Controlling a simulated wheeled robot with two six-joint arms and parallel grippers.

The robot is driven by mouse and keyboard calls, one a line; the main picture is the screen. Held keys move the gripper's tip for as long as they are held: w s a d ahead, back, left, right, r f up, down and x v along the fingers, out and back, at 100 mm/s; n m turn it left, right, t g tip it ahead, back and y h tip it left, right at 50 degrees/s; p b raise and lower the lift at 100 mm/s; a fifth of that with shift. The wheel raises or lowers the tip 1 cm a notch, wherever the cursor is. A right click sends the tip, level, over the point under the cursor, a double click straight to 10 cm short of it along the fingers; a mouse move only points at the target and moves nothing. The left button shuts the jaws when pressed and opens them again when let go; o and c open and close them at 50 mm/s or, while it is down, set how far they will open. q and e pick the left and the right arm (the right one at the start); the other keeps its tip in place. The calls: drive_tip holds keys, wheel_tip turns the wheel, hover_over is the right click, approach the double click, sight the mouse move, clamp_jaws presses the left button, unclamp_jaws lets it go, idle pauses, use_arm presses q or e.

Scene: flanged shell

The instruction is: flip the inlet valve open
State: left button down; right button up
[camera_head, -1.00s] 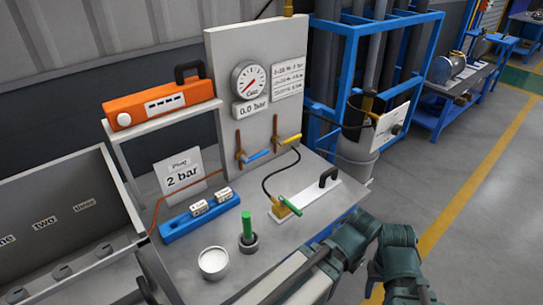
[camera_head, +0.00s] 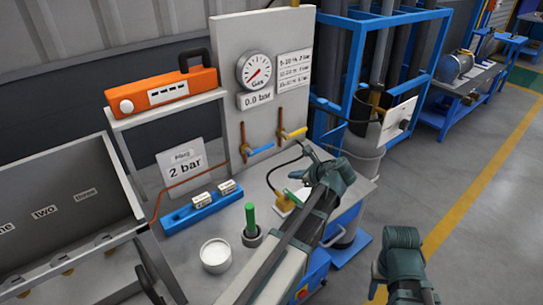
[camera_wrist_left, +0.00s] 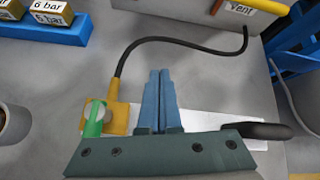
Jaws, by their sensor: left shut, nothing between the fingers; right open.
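A blue-handled valve (camera_head: 259,150) and a yellow-handled valve (camera_head: 292,133) sit on the upright panel. A label reading "Vent" (camera_wrist_left: 241,8) is beside the yellow handle (camera_wrist_left: 264,5) in the left wrist view. The blue handle is outside that view, and no inlet label is readable. My left gripper (camera_wrist_left: 160,72) is shut and empty above the bench, beside a brass block (camera_wrist_left: 119,117) with a green lever (camera_wrist_left: 94,121). In the head view its wrist hides part of the bench right of the green lever (camera_head: 298,193). Only part of my right arm shows, at lower right.
The gauge (camera_head: 254,71) reads about 0.0 bar. A black hose (camera_wrist_left: 178,40) runs from the brass block towards the panel. A black handle (camera_wrist_left: 255,131) is right of my left fingers. A green peg (camera_head: 250,220), white cup (camera_head: 214,256) and blue block (camera_head: 200,208) stand left.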

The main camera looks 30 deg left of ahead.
use_arm(q)
drive_tip(key=a+m, duration=0.1)
drive_tip(key=w+a+r+m+y, duration=0.1)
drive_tip(key=w+a+m, duration=0.1)
drive_tip(key=a, duration=0.1)
drive_tip(key=shift+w+r+t, duration=0.15)
drive_tip(key=shift+r+t, duration=0.15)
drive_tip(key=shift+r, duration=0.1)
drive_tip(key=shift+f+y, duration=0.1)
drive_tip(key=shift+y, duration=0.2)
drive_tip(key=b+x, duration=0.5)
drive_tip(key=x, duration=0.4)
drive_tip(key=shift+w+a+f+b, duration=0.15)
drive_tip(key=shift+f+b, duration=0.15)
drive_tip(key=shift+f, duration=0.1)
drive_tip(key=r+p, duration=0.2)
drive_tip(key=r, duration=0.1)
drive_tip(key=shift+a+p, duration=0.35)
drive_tip(key=shift+p, duration=0.05)
drive_tip(key=shift+w+a+r+p, duration=0.15)
drive_tip(key=shift+r+p, duration=0.5)
drive_tip(key=shift+p, duration=0.1)
drive_tip(key=shift+r, duration=0.1)
